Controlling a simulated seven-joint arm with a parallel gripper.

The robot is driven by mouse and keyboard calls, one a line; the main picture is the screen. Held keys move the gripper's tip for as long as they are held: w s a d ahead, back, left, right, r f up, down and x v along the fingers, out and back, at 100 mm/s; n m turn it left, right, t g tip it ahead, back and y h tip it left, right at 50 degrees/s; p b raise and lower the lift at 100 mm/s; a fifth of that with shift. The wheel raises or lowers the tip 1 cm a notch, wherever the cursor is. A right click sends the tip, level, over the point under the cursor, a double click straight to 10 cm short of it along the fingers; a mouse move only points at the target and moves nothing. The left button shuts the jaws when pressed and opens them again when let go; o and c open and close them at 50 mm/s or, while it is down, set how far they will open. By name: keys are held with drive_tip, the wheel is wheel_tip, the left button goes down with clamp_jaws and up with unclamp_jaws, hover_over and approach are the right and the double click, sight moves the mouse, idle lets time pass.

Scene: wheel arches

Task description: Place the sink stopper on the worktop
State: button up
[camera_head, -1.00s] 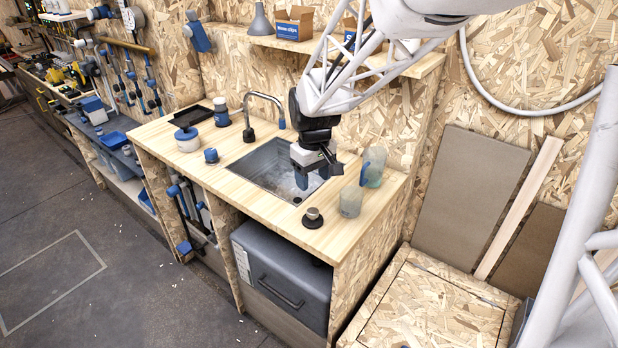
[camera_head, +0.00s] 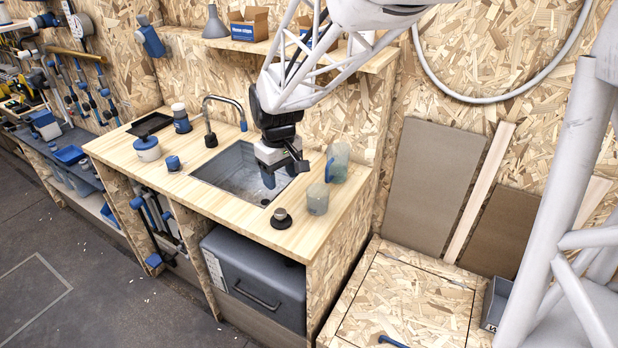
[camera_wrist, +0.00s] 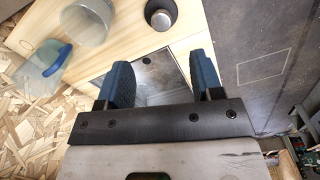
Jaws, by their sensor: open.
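My gripper (camera_head: 279,174) points down over the right part of the sink (camera_head: 215,167), open and empty; its blue fingers show in the wrist view (camera_wrist: 160,68). A small dark round spot (camera_head: 265,202) lies in the sink's front corner; it also shows in the wrist view (camera_wrist: 147,59). I cannot tell if it is the drain or a stopper. A metal-topped round piece with a dark base (camera_head: 281,218) stands on the light wooden worktop (camera_head: 240,222), front right of the sink. It shows in the wrist view too (camera_wrist: 160,14). It may be the sink stopper.
A clear cup (camera_head: 318,200) and a jug with a blue handle (camera_head: 338,162) stand right of the sink. The tap (camera_head: 226,99) rises behind it. A blue-lidded pot (camera_head: 147,149), a blue knob-like piece (camera_head: 173,163) and a jar stand left. The front worktop strip is mostly clear.

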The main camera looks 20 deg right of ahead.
drive_tip(key=s+d+r+m, duration=0.2)
drive_tip(key=s, duration=0.7)
drive_tip(key=s+d+r+m+t, duration=0.1)
drive_tip(key=s+d+r+m, duration=0.1)
drive_tip(key=s, duration=0.7)
drive_tip(key=s+d+r+m+t, duration=0.1)
drive_tip(key=s+d+r, duration=0.1)
drive_tip(key=s, duration=0.7)
drive_tip(key=shift+s+d+r+m, duration=0.2)
drive_tip(key=shift+d+r+m, duration=0.15)
drive_tip(key=shift+d, duration=0.45)
idle(0.3)
